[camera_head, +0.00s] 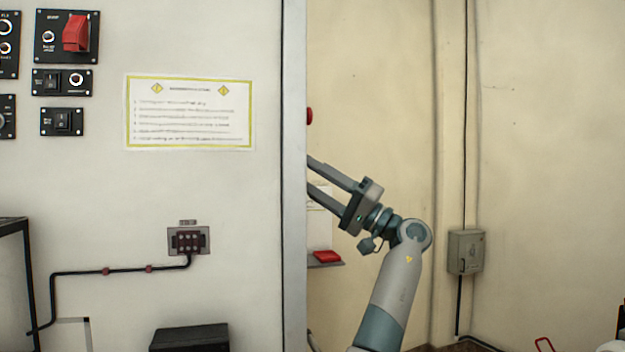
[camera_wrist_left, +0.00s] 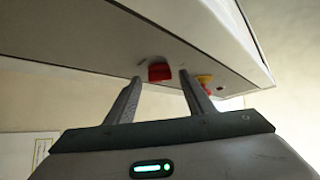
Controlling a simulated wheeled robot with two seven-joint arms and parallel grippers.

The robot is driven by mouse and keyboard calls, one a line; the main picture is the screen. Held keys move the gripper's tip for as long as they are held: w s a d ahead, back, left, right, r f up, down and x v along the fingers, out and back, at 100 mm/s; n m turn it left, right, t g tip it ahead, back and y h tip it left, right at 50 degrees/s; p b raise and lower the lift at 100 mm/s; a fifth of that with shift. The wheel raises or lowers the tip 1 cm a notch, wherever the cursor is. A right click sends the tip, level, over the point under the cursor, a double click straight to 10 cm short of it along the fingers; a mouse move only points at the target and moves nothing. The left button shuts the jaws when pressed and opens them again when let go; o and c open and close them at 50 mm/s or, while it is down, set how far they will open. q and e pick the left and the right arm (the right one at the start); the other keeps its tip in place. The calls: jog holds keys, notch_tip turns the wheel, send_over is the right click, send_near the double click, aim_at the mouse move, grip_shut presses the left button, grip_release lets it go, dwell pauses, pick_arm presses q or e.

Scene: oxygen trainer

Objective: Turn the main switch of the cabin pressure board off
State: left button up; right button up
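My left gripper (camera_head: 312,178) is beside the right edge of the grey cabinet (camera_head: 200,310). Its fingers are apart and point left, and their tips pass out of sight behind that edge. In the left wrist view the open fingers (camera_wrist_left: 160,77) reach up towards a pale cabinet face (camera_wrist_left: 90,35). A red block-like control (camera_wrist_left: 160,72) shows between the fingertips; whether they touch it cannot be told. A red and yellow button (camera_wrist_left: 204,80) is right of it. In the head view a red knob (camera_head: 309,115) sticks out past the cabinet edge. My right gripper is not in view.
The cabinet front carries a red-covered switch (camera_head: 76,34), black switch plates (camera_head: 62,121), a notice (camera_head: 190,112) and a socket (camera_head: 188,241). A red item (camera_head: 326,256) lies on a ledge behind the edge. A grey box (camera_head: 466,251) hangs on the back wall.

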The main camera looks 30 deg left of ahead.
pick_arm(q)
jog(key=b+v, duration=0.3)
jog(key=v, duration=1.4)
jog(key=shift+d, duration=0.2)
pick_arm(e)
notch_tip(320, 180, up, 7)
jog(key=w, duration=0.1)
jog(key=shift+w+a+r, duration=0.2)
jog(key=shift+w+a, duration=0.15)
